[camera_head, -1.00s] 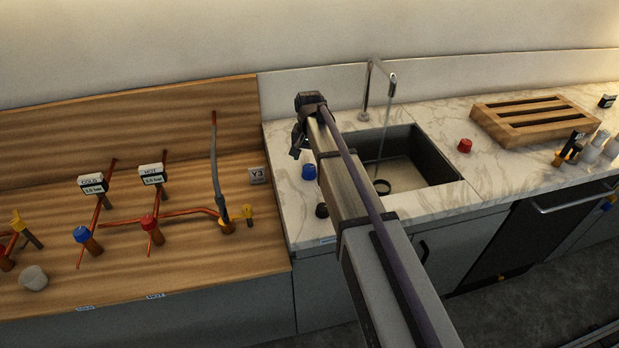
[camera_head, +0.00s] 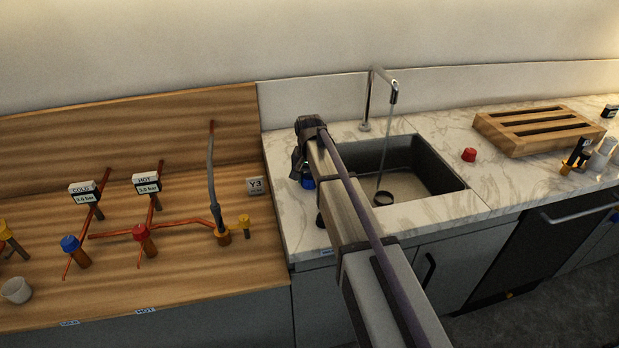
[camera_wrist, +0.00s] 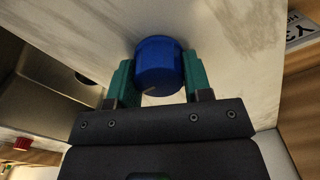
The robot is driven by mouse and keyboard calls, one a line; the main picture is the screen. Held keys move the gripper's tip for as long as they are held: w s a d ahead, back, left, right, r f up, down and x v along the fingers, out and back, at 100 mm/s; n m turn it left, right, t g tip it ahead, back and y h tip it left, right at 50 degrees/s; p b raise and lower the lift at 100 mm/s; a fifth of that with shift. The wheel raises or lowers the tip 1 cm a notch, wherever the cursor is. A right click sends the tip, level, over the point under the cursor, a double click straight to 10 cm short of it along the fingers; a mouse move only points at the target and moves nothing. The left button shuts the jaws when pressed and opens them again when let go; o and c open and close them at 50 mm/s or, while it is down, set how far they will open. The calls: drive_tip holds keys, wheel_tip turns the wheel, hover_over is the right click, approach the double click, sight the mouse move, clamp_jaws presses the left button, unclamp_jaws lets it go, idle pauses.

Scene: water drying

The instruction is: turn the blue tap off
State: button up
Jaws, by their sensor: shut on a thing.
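The blue tap (camera_wrist: 159,64) is a round blue knob on the marble counter left of the sink. In the wrist view it sits between the two green fingers of my gripper (camera_wrist: 157,80), which are shut on its sides. In the head view only a bit of the blue tap (camera_head: 308,183) shows beneath my gripper (camera_head: 303,170), and the arm hides part of it. The steel faucet (camera_head: 370,98) stands behind the sink, and a thin stream of water falls from its spout into the basin.
The sink (camera_head: 440,163) is right of my arm. A red tap (camera_head: 469,155) and a slatted wooden rack (camera_head: 538,130) are farther right. On the wooden bench at left stand copper pipes with another blue knob (camera_head: 70,243), a red knob (camera_head: 139,232) and gauges.

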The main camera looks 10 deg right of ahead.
drive_tip(key=shift+c, duration=0.3)
drive_tip(key=shift+n, duration=0.3)
drive_tip(key=n, duration=0.4)
drive_tip(key=shift+a, duration=0.1)
drive_tip(key=n, duration=0.9)
drive_tip(key=shift+s+a, duration=0.1)
drive_tip(key=shift+a, duration=0.05)
drive_tip(key=shift+n, duration=2.1)
